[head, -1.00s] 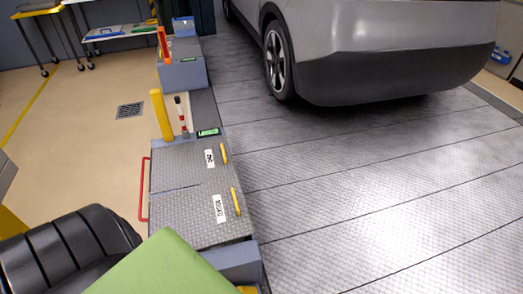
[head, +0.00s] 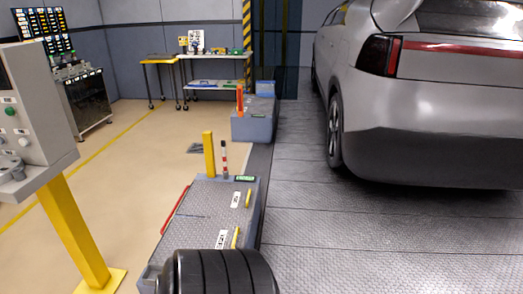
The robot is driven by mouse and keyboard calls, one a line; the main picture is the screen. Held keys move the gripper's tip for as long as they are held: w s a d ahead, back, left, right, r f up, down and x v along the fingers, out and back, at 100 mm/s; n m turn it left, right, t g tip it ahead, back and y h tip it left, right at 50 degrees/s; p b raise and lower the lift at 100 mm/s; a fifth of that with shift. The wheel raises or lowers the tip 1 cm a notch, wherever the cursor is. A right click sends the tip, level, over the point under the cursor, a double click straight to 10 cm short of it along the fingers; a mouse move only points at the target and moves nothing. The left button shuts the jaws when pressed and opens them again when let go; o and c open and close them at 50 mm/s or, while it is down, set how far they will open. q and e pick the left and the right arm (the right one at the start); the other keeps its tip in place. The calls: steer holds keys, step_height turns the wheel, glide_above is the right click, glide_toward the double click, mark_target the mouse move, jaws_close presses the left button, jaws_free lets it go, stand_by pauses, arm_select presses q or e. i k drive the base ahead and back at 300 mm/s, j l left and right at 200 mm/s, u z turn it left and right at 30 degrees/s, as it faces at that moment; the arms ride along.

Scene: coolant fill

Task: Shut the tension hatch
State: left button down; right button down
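A low floor housing with a tread-plate top (head: 195,200) runs along the left side of the car lane. The far label (head: 236,200) sits beside the far handle (head: 249,198). The near label (head: 222,239) sits beside the near handle (head: 236,238). The label text is too small to read, so I cannot tell which panel is the tension hatch. Both panels look flat where visible. A black ribbed shape hides the housing's near end. Neither gripper is in view.
A silver car (head: 430,110) stands on the tread-plate lane at right. A yellow post (head: 209,154) and a red-white post (head: 224,160) stand at the housing's far end. A control console (head: 35,120) on a yellow stand is at left. The beige floor between is clear.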

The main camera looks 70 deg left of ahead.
mark_target(191, 233)
steer(key=i+j+u, duration=0.1)
steer(key=i+u, duration=0.5)
steer(key=u, duration=0.2)
steer(key=i+l+u, duration=0.1)
steer(key=i+u, duration=0.3)
steer(key=i+l+u, duration=0.15)
steer(key=u, duration=0.25)
